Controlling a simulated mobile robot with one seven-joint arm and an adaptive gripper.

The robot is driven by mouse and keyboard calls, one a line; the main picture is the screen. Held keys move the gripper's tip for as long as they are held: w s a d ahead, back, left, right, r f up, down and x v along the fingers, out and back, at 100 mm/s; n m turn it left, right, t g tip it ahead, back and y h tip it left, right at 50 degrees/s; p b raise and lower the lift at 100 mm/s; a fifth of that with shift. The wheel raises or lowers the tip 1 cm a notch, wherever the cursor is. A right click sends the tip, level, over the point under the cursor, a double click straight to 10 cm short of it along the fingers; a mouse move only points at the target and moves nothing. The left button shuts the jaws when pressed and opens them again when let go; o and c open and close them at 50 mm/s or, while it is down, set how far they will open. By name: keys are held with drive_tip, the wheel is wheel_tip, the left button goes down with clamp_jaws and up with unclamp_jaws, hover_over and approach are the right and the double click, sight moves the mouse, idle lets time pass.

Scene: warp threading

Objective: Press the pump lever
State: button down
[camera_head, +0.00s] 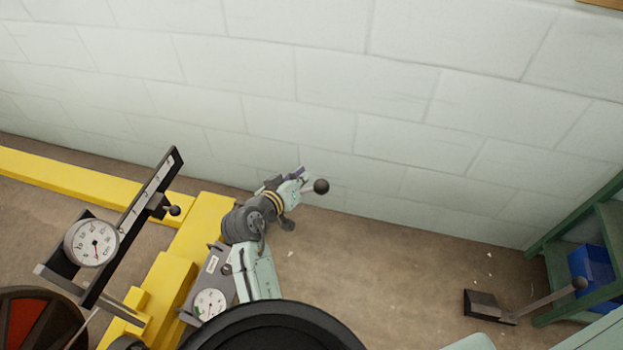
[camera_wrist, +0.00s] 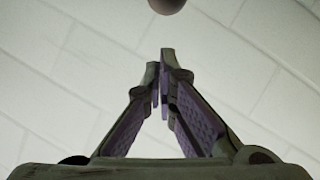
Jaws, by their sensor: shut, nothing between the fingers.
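A lever with a dark ball knob (camera_head: 321,186) shows in the middle of the head view, right beside my gripper (camera_head: 290,178). Its lower part is partly hidden by my gripper and arm. In the wrist view, a brownish ball knob (camera_wrist: 167,5) is cut off by the top edge, beyond my fingertips (camera_wrist: 161,75) and apart from them. My gripper is shut and empty, its purple-padded fingers converging. Another lever (camera_head: 545,299) with a knob slants up from a dark base on the floor at lower right. The frames do not show which one is the pump lever.
A yellow frame (camera_head: 175,280) stands at left with a round gauge (camera_head: 92,243), a black slotted bar (camera_head: 135,222) and another gauge (camera_head: 210,303). A pale block wall (camera_head: 400,100) rises behind. A green shelf (camera_head: 556,262) with a blue bin (camera_head: 594,272) is at right. The floor between is clear.

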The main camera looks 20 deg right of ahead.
drive_tip(key=d+f, duration=0.2)
drive_tip(key=f, duration=0.1)
drive_tip(key=shift+w+d+f, duration=0.25)
drive_tip(key=shift+d+f, duration=0.1)
drive_tip(key=shift+d, duration=0.05)
